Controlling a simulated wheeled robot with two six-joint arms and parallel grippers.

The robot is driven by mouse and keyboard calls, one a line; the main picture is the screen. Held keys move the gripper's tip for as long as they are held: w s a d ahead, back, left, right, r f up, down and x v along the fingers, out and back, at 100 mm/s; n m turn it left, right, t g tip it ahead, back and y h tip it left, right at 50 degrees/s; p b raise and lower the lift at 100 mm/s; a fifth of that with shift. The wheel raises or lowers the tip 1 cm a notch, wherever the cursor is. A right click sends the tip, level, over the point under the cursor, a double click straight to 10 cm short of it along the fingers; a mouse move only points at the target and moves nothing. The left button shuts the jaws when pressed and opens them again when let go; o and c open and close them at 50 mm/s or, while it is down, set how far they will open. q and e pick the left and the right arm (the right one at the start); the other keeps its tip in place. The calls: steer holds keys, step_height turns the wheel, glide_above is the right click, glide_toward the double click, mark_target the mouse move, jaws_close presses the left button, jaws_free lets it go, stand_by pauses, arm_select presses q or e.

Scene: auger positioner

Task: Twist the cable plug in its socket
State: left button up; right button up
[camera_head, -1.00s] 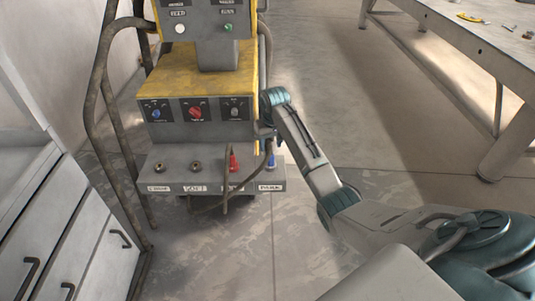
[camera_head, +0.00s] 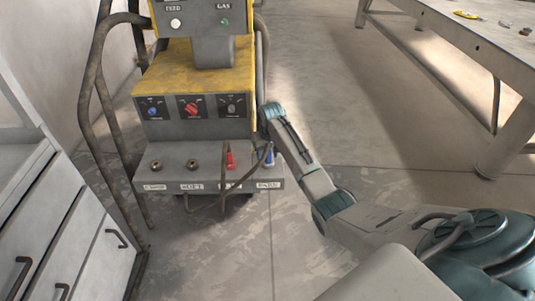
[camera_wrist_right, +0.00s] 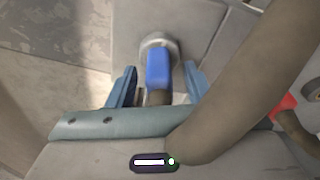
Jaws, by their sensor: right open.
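The blue cable plug (camera_head: 269,157) sits in the rightmost socket on the lower ledge of the grey and yellow machine (camera_head: 195,60). In the right wrist view the blue plug (camera_wrist_right: 159,68) stands in a round grey socket (camera_wrist_right: 158,42), with its dark cable below. My right gripper (camera_wrist_right: 159,80) is open, with one blue finger on each side of the plug. I cannot tell whether a finger touches it. In the head view my right arm reaches along the machine's right side, and its fingers are hard to make out. My left gripper is not in view.
A red plug (camera_head: 231,160) stands left of the blue one, and two empty-looking sockets (camera_head: 155,165) are further left. A thick brown cable (camera_wrist_right: 245,80) crosses close to my right wrist camera. White drawers (camera_head: 60,240) stand at left, a workbench (camera_head: 470,40) at right.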

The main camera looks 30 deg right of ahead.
jaws_close()
steer(key=shift+r+n+p, duration=0.15)
steer(key=shift+n+p, duration=0.35)
steer(key=shift+p, duration=0.05)
steer(key=shift+n+y+p, duration=0.3)
steer(key=shift+n+p, duration=0.75)
steer(key=shift+n, duration=1.05)
steer(key=shift+p, duration=0.3)
